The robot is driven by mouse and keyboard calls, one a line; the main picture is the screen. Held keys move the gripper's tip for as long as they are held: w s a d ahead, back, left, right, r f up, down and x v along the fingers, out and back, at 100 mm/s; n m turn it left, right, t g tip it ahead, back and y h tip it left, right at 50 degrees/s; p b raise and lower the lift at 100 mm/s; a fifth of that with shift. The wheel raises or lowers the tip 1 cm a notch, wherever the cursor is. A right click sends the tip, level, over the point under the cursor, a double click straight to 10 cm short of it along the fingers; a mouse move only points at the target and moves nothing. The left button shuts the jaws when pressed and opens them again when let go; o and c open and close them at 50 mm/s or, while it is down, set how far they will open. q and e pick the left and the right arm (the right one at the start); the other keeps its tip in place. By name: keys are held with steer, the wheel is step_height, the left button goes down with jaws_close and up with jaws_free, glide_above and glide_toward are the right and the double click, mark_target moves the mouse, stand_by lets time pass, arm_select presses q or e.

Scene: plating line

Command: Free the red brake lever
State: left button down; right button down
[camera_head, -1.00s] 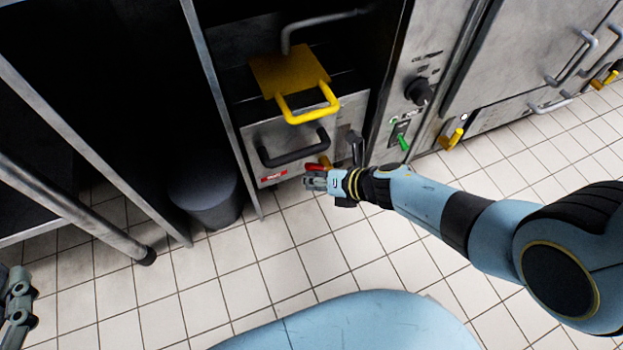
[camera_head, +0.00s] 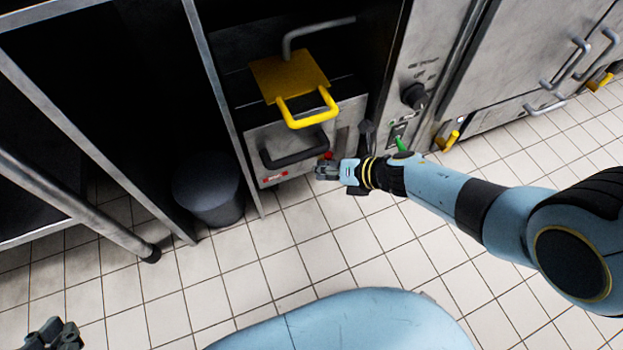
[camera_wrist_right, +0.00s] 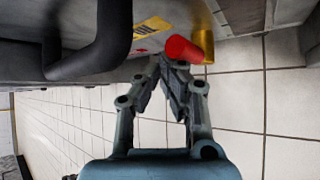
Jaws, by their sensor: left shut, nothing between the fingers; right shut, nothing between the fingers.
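The red brake lever (camera_wrist_right: 183,50) is a short red cylinder beside a brass-coloured piece (camera_wrist_right: 204,46), low on the front of a grey metal unit. In the head view only a small red part of it (camera_head: 327,155) shows above my right gripper (camera_head: 321,172). In the right wrist view my right gripper (camera_wrist_right: 167,68) is shut and empty, its fingertips just below the lever's near end. I cannot tell whether they touch it. My left gripper (camera_head: 52,335) is shut and empty at the bottom left, partly cut off by the frame.
A black handle (camera_head: 295,152) is on the unit's front, left of the lever, with a yellow handled plate (camera_head: 290,77) above. A panel with a black knob (camera_head: 415,96) and green switch (camera_head: 400,144) stands right. A dark bin (camera_head: 208,195) is left. Tiled floor is clear.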

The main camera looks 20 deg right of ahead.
steer(key=shift+d+r, duration=0.1)
steer(key=shift+d, duration=0.35)
